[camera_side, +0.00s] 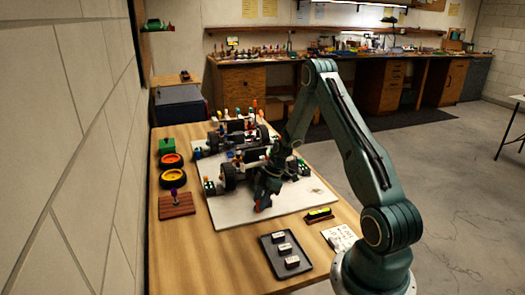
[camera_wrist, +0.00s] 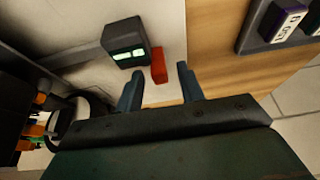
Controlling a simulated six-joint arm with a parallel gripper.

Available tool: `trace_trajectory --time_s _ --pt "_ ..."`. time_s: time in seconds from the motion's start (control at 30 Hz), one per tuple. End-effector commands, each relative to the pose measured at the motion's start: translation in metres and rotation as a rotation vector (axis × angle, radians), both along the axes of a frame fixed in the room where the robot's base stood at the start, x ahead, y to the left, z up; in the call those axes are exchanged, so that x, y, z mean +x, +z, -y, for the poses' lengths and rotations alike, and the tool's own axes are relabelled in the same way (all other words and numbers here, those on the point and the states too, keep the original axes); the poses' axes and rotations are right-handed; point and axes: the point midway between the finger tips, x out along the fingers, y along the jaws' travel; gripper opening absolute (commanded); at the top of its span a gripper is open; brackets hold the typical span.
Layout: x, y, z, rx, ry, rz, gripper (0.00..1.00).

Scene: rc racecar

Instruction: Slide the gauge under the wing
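A dark box with a lit green display (camera_wrist: 125,42), seemingly the gauge, sits on the pale board in the wrist view. A small red block (camera_wrist: 158,66) is at its lower right side; I cannot tell whether the two are joined. My gripper (camera_wrist: 160,70) is open, its fingers apart with the red block in line with the gap and no finger touching it. In the side view my gripper (camera_side: 264,196) points down over the board's front part, with a red patch at its tip. The car (camera_side: 235,155) stands behind it. I cannot clearly pick out the wing.
The pale board (camera_side: 235,214) lies on a wooden table (camera_side: 185,265). Orange and yellow rings (camera_side: 172,179) stand left. A car wheel (camera_wrist: 62,122) is left in the wrist view.

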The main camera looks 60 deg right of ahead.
Motion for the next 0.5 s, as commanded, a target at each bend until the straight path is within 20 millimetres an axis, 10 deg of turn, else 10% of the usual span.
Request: trace_trajectory --time_s 0.17,0.37,0.5 --pt "0.0002 0.0001 0.0001 0.000 0.000 0.000 0.38" --pt "0.0002 0.0004 0.0001 0.000 0.000 0.000 0.00" --pt "0.0002 0.0004 0.0002 -0.001 0.000 0.001 0.00"
